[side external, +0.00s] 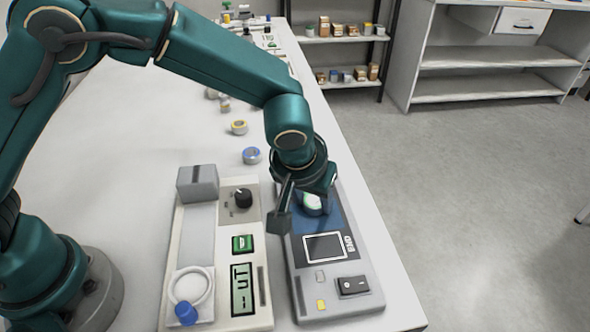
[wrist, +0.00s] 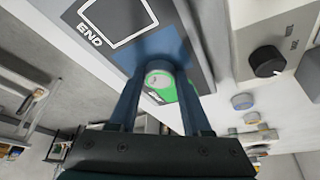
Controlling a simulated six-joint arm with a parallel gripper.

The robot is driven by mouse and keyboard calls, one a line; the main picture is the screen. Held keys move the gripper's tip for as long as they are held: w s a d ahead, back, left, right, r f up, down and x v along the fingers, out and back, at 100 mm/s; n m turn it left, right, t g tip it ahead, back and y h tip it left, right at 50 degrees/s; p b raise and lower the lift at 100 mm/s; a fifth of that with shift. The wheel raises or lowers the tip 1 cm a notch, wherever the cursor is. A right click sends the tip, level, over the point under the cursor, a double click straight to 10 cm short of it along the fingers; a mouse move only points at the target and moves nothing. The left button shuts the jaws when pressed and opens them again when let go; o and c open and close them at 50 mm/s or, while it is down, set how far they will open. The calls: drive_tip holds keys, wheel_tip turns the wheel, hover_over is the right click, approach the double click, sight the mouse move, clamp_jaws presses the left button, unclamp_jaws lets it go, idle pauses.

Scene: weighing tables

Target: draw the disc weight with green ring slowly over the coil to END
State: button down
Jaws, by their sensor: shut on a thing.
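The disc weight with a green ring (wrist: 160,82) sits between my two fingers in the wrist view, and its pale top faces the camera. It also shows partly, bright green and white, in the side view (side external: 314,204). My gripper (side external: 308,207) is shut on it, over the blue panel (side external: 337,218) of the right-hand device. The END square (side external: 325,247), a dark square with a white frame, lies on that panel nearer the side camera; in the wrist view it is at upper left (wrist: 115,18). I see no separate coil. Whether the disc touches the panel is unclear.
A pale meter device (side external: 216,240) stands close on the left, with a black dial (side external: 243,197), a display (side external: 242,289) and a grey block (side external: 197,183). A blue-ringed disc (side external: 252,155) and a yellow-ringed disc (side external: 238,127) lie farther back. A rocker switch (side external: 353,285) is beyond END.

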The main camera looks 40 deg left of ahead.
sight(325, 246)
drive_tip(key=shift+s+d, duration=2.8)
drive_tip(key=shift+s, duration=0.05)
drive_tip(key=shift+c, duration=1.4)
unclamp_jaws()
drive_tip(key=shift+r, duration=0.1)
drive_tip(key=shift+v, duration=2.45)
